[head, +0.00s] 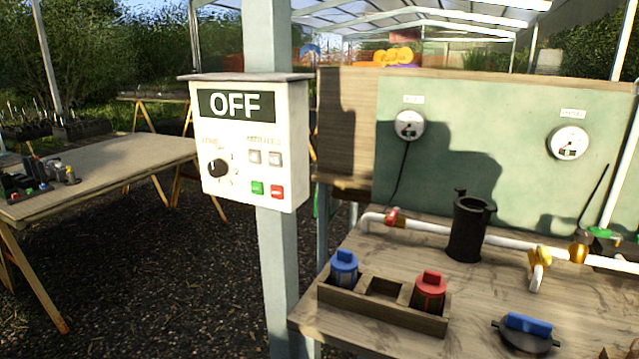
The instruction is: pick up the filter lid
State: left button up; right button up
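The filter lid (512,338) appears to be the round black disc with a blue bar handle, lying on the wooden bench near its front edge at the lower right. The black filter housing (467,232) stands upright behind it on the bench, in the white pipe line, and its top looks open. Neither of my grippers can be made out in the head view.
A wooden box (383,314) left of the lid holds a blue cartridge (344,268) and a red cartridge (429,291), with an empty middle slot. A white pipe (511,243) with valves runs behind. A post with an OFF control box (250,145) stands left.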

aim_at(529, 335)
jog(key=z, duration=1.3)
